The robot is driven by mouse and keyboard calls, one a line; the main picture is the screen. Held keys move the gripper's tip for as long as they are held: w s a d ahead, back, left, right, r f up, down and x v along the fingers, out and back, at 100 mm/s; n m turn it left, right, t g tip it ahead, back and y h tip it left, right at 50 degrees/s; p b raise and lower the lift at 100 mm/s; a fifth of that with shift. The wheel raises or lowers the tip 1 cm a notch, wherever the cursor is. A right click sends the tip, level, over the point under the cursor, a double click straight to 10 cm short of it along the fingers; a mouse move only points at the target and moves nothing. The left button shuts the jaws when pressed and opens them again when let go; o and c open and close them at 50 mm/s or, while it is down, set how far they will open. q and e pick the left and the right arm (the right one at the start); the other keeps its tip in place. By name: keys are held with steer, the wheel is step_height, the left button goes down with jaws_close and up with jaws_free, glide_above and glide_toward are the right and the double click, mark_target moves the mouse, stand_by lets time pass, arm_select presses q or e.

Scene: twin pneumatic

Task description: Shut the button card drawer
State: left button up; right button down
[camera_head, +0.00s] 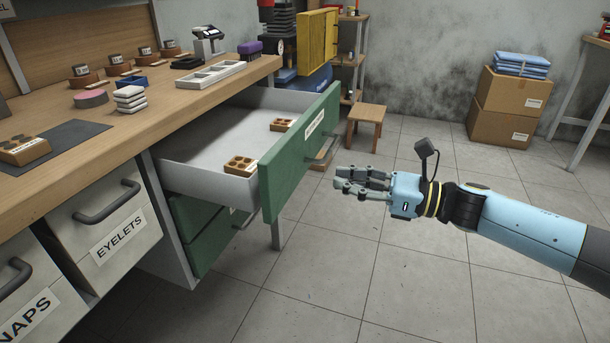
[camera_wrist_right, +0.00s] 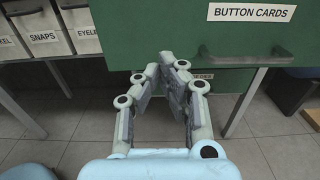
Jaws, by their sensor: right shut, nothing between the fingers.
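The button card drawer (camera_head: 285,178) stands pulled well out from under the bench, with its grey inside showing. Its green front also fills the top of the right wrist view (camera_wrist_right: 150,35), with a "BUTTON CARDS" label (camera_wrist_right: 251,13) and a dark bar handle (camera_wrist_right: 245,58). Two small brown blocks with round recesses, one near (camera_head: 240,164) and one farther back (camera_head: 283,125), lie inside. My right gripper (camera_head: 343,180) is shut and empty in front of the green front; it also shows in the right wrist view (camera_wrist_right: 168,62), left of the handle. Contact with the front cannot be told. My left gripper is out of view.
The wooden bench top (camera_head: 150,125) carries small trays, pads and stands. White "EYELETS" (camera_head: 110,225) and "SNAPS" drawers are at the left, and another green drawer (camera_head: 205,235) is below. A wooden stool (camera_head: 367,115) and cardboard boxes (camera_head: 505,105) stand behind.

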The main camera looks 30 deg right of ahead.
mark_target(292, 173)
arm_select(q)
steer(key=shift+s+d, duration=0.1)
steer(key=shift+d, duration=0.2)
arm_select(e)
steer(key=x, duration=0.8)
steer(key=shift+w+a, duration=0.1)
steer(key=b+x, duration=0.1)
steer(key=x, duration=0.1)
steer(key=b+x, duration=0.1)
steer(key=x, duration=0.1)
steer(key=shift+w+a+f, duration=0.2)
steer(key=b+x, duration=0.6)
steer(key=x, duration=0.9)
steer(key=shift+w+a+f, duration=0.1)
steer(key=shift+a, duration=0.05)
steer(key=shift+b+x, duration=0.4)
steer(key=shift+x, duration=0.45)
steer(key=shift+w+a, duration=0.15)
steer(key=shift+w, duration=0.05)
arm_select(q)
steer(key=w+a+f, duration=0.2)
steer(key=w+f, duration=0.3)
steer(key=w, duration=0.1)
arm_select(e)
steer(key=shift+r, duration=0.35)
steer(key=shift+w, duration=0.1)
